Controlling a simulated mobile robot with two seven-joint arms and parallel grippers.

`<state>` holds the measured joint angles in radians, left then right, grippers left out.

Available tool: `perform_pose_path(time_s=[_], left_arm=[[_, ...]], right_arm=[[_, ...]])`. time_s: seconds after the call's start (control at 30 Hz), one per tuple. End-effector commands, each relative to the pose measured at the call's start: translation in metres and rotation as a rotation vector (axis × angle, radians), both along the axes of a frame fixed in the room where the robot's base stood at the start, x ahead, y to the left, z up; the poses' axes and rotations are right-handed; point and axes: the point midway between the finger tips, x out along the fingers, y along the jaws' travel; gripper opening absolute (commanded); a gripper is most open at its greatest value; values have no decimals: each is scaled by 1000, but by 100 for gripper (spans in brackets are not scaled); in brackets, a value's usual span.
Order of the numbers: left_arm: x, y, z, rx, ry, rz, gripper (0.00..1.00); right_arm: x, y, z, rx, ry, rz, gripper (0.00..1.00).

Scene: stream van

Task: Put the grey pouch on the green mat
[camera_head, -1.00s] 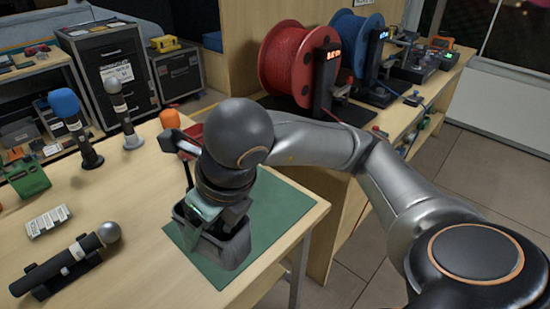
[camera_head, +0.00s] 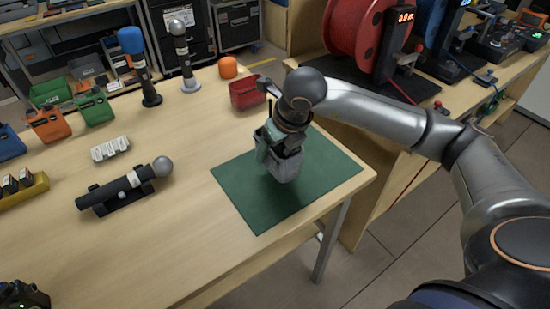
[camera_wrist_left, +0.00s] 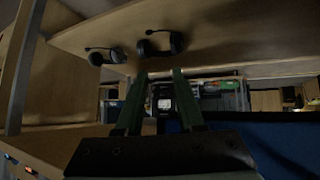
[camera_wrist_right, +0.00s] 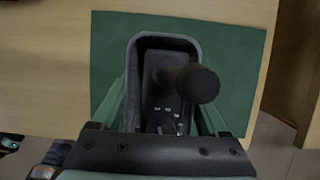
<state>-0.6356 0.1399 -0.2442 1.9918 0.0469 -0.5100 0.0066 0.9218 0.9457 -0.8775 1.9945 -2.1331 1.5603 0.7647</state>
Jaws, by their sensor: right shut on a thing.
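The grey pouch (camera_head: 284,168) is an open-topped dark grey holder. It looks upright over the green mat (camera_head: 252,207); I cannot tell whether its base touches the mat. My right gripper (camera_head: 277,146) is shut on the pouch. In the right wrist view the fingers clasp the pouch (camera_wrist_right: 192,42) on both sides, and a black device with a thick round-ended stub (camera_wrist_right: 197,84) sits inside it. The mat (camera_wrist_right: 245,75) shows around it there. My left gripper (camera_wrist_left: 160,76) is open and empty, away from the mat, seen only in the left wrist view.
A red bin (camera_head: 246,94) and an orange ball-like thing (camera_head: 228,67) stand behind the mat. A microphone lies on a cradle (camera_head: 125,190) to the left. Upright microphones (camera_head: 184,58) stand at the back. The table's right edge is close to the mat; bare wood lies to its left.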

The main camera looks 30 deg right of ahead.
Motion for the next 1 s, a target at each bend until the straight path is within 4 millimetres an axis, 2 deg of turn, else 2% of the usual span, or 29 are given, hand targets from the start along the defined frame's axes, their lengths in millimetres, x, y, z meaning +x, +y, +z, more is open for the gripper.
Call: perform_pose_path(time_s=[0.2, 0.4, 0.8, 0.83, 1.0], left_arm=[[0, 0, -1, 0, 1, -1, 37], [0, 0, 1, -1, 0, -1, 37], [0, -1, -5, -1, 0, -1, 37], [0, -1, -3, 0, 1, -2, 37], [1, -1, -1, -2, -2, -3, 37]], right_arm=[[11, -7, -18, 1, 2, -2, 21], [10, -6, -42, 1, -1, 0, 21], [10, -5, -48, 1, -3, 0, 21], [10, -5, -48, 1, -1, 0, 79], [10, -5, -47, 1, -1, 0, 98]])
